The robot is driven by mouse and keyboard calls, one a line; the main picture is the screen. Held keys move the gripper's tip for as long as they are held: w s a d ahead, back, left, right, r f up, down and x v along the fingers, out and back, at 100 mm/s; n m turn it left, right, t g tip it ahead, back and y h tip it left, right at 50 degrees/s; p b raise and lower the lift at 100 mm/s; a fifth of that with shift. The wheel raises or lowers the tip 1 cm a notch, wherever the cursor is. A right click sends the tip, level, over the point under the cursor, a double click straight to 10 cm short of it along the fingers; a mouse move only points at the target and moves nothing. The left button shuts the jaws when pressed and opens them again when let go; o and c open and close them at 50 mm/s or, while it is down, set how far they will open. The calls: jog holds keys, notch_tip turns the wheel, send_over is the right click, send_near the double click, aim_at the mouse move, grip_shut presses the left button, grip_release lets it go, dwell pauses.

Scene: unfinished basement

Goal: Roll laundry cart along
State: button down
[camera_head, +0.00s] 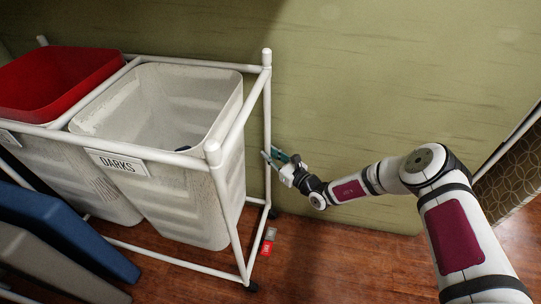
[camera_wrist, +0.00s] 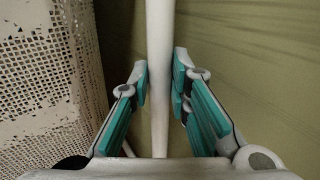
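The laundry cart has a white tube frame (camera_head: 232,125) with dark casters, and it stands along the green wall. It carries a white bin (camera_head: 190,195) labelled DARKS and a red-rimmed bin (camera_head: 60,85) to its left. My gripper (camera_head: 277,156) is at the cart's right end, by the far upright post. In the wrist view the white post (camera_wrist: 160,75) runs upright between the teal finger pads of my gripper (camera_wrist: 160,82). The fingers stand apart on either side of it, with a narrow gap showing. The bin's perforated wall (camera_wrist: 50,80) is to the left.
Blue and grey panels (camera_head: 60,228) lean in front of the cart at lower left. A small red and grey item (camera_head: 268,242) lies on the wood floor near the cart's right end. The wall (camera_head: 390,70) is close behind. A patterned panel (camera_head: 515,180) stands at the right edge.

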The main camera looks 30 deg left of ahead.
jog(key=w+d, duration=0.3)
jog(key=d, duration=0.8)
dwell(0.6)
jog(key=shift+w+d, duration=0.1)
jog(key=c, duration=1.4)
grip_release()
jog(key=shift+s, duration=0.2)
jog(key=v, duration=1.1)
jog(key=shift+s+d, duration=0.2)
jog(key=shift+d, duration=0.15)
